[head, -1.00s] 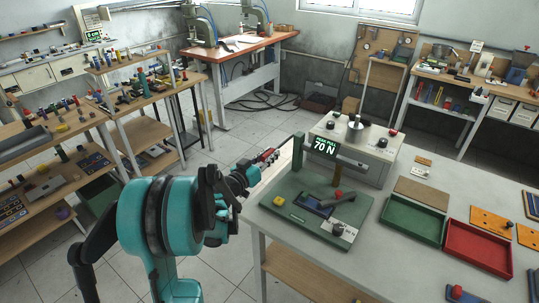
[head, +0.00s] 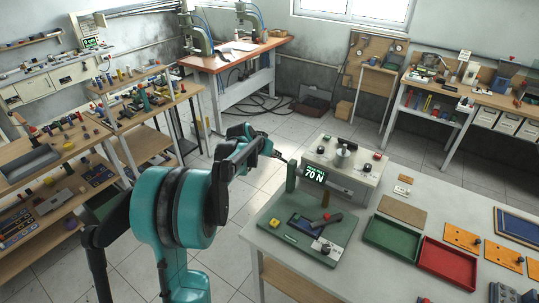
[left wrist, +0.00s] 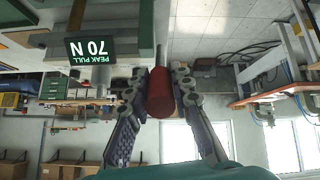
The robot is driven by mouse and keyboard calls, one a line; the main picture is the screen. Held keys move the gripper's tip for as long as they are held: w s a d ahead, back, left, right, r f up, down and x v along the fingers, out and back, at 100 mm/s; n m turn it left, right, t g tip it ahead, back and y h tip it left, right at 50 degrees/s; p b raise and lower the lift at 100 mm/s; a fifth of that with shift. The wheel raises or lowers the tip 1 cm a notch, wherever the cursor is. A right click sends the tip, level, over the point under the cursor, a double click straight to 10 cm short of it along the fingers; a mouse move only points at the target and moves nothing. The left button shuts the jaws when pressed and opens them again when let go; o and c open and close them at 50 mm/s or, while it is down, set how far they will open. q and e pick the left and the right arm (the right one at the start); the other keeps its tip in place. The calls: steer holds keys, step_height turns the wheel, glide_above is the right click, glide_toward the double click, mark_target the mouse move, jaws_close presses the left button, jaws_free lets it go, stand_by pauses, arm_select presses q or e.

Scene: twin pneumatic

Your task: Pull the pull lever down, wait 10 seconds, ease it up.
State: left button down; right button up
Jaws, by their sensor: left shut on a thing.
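The pull lever's red cylindrical grip (left wrist: 160,95) shows in the left wrist view, which is upside down. My left gripper (left wrist: 165,78) has a finger on each side of the grip and is shut on it. In the head view my left gripper (head: 276,152) is small and dark, just left of and above the green post. The lever is mostly hidden there. A dark sign reading PEAK PULL 70 N (head: 316,175) stands beside the post, and it also shows inverted in the left wrist view (left wrist: 90,49). My right gripper is not in view.
A green base plate (head: 268,246) with a small fixture lies on the grey bench, with a grey control box (head: 345,165) behind it. A green tray (head: 392,243) and a red tray (head: 446,265) lie to the right. Open floor lies left of the bench.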

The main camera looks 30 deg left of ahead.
arm_select(q)
steer(key=shift+w+d+r+g+p, duration=0.1)
steer(key=shift+w+r+g+p, duration=0.8)
steer(key=shift+w+g+p, duration=0.25)
steer(key=c, duration=1.3)
jaws_free()
steer(key=shift+w, duration=0.1)
steer(key=v, duration=1.2)
